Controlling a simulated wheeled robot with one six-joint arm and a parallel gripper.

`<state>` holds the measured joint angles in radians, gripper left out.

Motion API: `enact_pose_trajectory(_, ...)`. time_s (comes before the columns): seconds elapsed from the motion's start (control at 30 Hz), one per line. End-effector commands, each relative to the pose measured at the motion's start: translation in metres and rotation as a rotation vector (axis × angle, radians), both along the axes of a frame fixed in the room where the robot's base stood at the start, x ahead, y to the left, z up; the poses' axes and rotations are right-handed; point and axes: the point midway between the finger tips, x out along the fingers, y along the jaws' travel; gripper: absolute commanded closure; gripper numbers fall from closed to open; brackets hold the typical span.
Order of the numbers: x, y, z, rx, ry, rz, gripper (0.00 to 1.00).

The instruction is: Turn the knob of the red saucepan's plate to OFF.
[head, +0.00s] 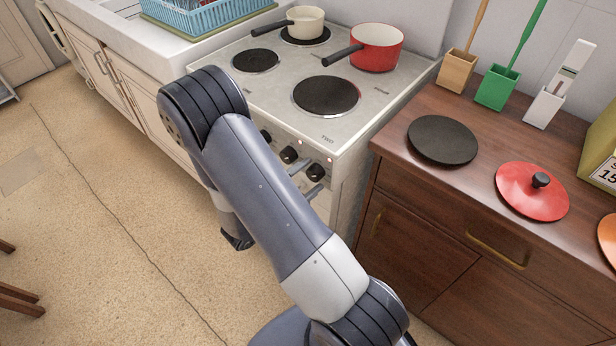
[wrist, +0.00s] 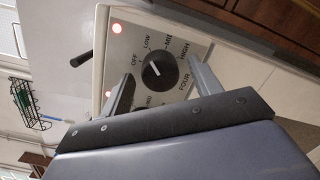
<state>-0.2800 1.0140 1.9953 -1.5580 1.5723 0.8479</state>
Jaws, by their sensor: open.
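The red saucepan (head: 376,48) stands on the back right plate of the stove, its black handle pointing left. Knobs line the stove's front panel, and my open gripper (head: 307,180) is at the rightmost knob (head: 315,172). In the wrist view this black knob (wrist: 157,71) lies between my two fingers, with a gap on each side; contact does not show. Its dial reads OFF, LOW, MED and HIGH, with the word FOUR below. The knob has a white mark, but I cannot tell exactly which setting it points to. The label by the saucepan's plate is too small to read.
A cream saucepan (head: 303,23) stands on the back left plate. The front plates are bare. Two lamps glow on the panel, one being the upper lamp (wrist: 117,28). A wooden dresser (head: 430,230) with a red lid (head: 532,191) stands to the right.

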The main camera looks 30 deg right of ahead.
Motion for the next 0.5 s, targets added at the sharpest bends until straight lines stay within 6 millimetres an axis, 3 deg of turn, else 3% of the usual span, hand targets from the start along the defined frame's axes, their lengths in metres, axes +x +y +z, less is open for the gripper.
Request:
enact_pose_trajectory(0.27,0.0002,-0.0007,-0.0001,0.0,0.0,0.0,0.41)
enact_pose_trajectory(0.5,0.0002,-0.0005,-0.0001,0.0,0.0,0.0,0.6)
